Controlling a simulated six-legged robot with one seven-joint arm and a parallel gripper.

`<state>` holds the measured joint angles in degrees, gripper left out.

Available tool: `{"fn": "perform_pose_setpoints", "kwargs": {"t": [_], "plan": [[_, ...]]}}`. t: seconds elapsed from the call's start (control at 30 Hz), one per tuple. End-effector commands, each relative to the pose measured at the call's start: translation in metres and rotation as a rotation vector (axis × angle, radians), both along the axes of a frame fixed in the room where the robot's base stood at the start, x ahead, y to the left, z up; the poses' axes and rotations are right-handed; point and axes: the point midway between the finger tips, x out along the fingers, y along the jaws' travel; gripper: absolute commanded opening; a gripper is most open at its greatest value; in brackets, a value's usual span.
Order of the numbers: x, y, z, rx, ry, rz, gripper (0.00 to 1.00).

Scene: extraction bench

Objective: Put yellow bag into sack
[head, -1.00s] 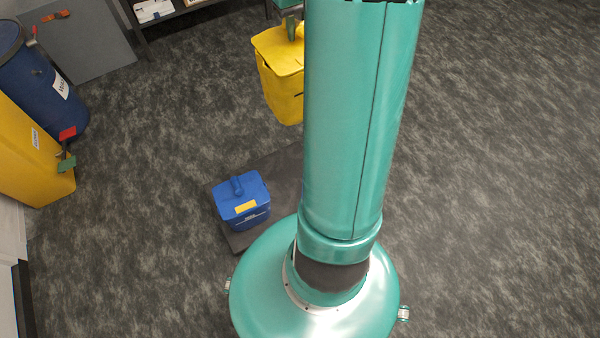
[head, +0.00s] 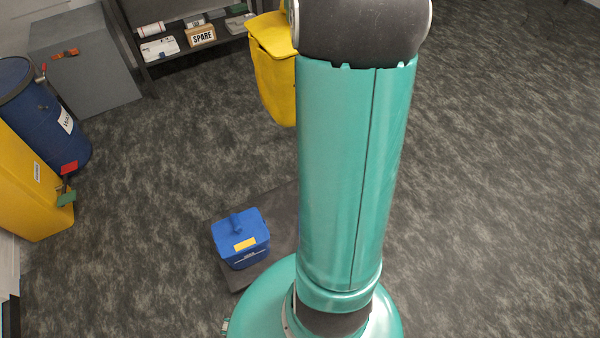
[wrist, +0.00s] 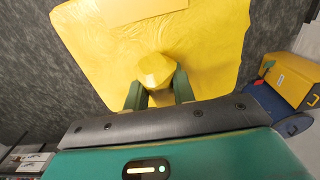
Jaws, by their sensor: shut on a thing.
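The yellow bag (head: 275,75) hangs above the floor just left of my arm in the head view, partly hidden by the arm. In the wrist view the bag (wrist: 95,55) fills the upper middle, with a yellow knob-like grip on top. My gripper (wrist: 157,92) is shut on that grip, one green finger on each side. The gripper is hidden behind my arm in the head view. I cannot clearly make out a sack in either view.
A blue lidded box (head: 240,239) stands on a dark mat (head: 286,218). At left are a yellow bin (head: 27,185), a blue barrel (head: 45,122) and a grey cabinet (head: 90,80). A low shelf (head: 150,59) holds a SPARE box at the back. The right floor is clear.

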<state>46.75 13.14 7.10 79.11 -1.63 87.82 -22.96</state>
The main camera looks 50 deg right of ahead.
Motion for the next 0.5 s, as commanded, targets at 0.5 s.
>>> {"fn": "perform_pose_setpoints", "kwargs": {"t": [0.5], "plan": [[0.001, 0.0, 0.028, -0.002, -0.003, 0.001, 0.0]]}}
